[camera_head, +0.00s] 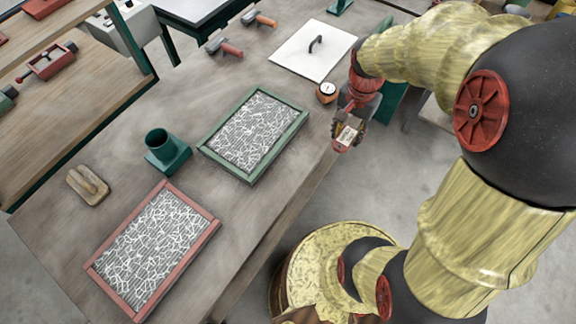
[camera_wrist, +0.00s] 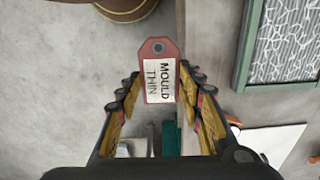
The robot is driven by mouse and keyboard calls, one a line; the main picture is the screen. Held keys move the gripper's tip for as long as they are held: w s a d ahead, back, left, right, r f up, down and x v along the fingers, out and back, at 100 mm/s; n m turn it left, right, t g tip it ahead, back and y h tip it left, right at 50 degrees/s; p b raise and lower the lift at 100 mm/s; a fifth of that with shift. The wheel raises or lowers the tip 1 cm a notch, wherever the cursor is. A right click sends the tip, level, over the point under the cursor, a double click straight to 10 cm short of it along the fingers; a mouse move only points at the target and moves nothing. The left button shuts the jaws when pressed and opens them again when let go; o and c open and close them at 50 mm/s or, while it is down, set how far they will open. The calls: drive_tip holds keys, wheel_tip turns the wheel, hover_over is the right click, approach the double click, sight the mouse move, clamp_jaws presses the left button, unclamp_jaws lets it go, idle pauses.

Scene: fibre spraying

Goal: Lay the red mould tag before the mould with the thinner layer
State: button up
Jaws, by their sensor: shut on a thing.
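My gripper (camera_head: 347,135) is shut on the red mould tag, beyond the table's right edge in the head view. In the wrist view the red tag (camera_wrist: 158,72) stands between the fingertips, with a white label reading "MOULD THIN". Two moulds filled with pale fibre strands lie on the table. The green-framed mould (camera_head: 254,132) is nearer my gripper, to its left. The red-framed mould (camera_head: 154,250) is farther off at the lower left. I cannot tell from these frames which layer is thinner. Part of the green-framed mould (camera_wrist: 245,62) also shows in the wrist view.
Bare table (camera_head: 215,195) shows between the moulds.

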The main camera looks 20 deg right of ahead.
drive_tip(key=shift+w+f, duration=0.15)
drive_tip(key=w+a+f+b, duration=0.2)
drive_tip(key=w+a+f, duration=0.2)
drive_tip(key=a, duration=0.3)
drive_tip(key=b, duration=0.1)
hover_over(297, 156)
drive_tip(key=f, duration=0.5)
drive_tip(key=shift+s+d, duration=0.2)
drive_tip(key=shift+d, duration=0.2)
drive_tip(key=shift+w+a+f+b, duration=0.15)
drive_tip(key=shift+a+f+b, duration=0.15)
drive_tip(key=shift+f, duration=0.05)
drive_tip(key=shift+a+f+b, duration=0.15)
drive_tip(key=shift+f+b, duration=0.45)
drive_tip(key=shift+f, duration=1)
drive_tip(key=shift+f, duration=0.1)
drive_tip(key=o, duration=0.5)
drive_tip(key=shift+o, duration=0.8)
